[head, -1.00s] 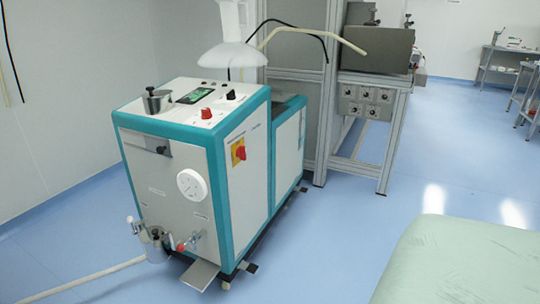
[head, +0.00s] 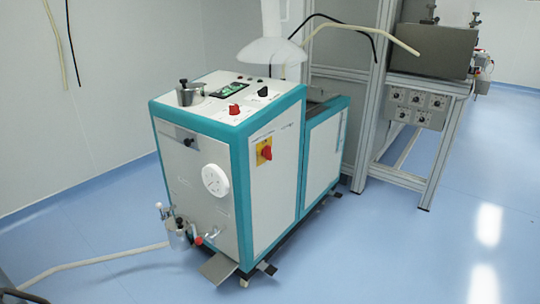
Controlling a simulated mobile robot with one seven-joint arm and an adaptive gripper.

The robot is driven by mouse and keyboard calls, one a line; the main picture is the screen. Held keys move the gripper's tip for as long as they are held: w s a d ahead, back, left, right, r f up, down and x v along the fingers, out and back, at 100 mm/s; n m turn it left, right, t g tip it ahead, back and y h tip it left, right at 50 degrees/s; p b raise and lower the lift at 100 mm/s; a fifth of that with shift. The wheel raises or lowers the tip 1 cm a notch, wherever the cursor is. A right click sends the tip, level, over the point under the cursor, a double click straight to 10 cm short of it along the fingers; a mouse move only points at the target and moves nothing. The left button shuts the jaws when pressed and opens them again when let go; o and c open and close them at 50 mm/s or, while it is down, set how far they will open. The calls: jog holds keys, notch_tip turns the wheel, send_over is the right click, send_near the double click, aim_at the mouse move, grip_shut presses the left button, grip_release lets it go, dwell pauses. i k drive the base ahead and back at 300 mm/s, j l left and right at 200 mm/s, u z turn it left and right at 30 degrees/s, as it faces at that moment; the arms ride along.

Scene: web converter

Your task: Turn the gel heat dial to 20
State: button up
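A white and teal machine (head: 222,180) stands on the floor, left of centre in the head view. Its sloped top panel carries a red knob (head: 234,110), a black knob (head: 263,92) and a small lit display (head: 231,90). A white round dial (head: 215,180) is on its front face. A red and yellow rotary switch (head: 264,152) is on its right side. The labels are too small to read, so I cannot tell which is the gel heat dial or where it points. My gripper is not in view.
A white hood (head: 272,50) hangs above the machine's back. The blue floor (head: 390,250) at right is clear.

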aim_at(234, 109)
jog(key=i+j, duration=0.4)
jog(key=j, duration=0.15)
jog(key=i+j, duration=0.85)
jog(key=j, duration=0.2)
jog(key=i+j, duration=0.4)
jog(key=i+l, duration=0.15)
jog(key=i, duration=0.35)
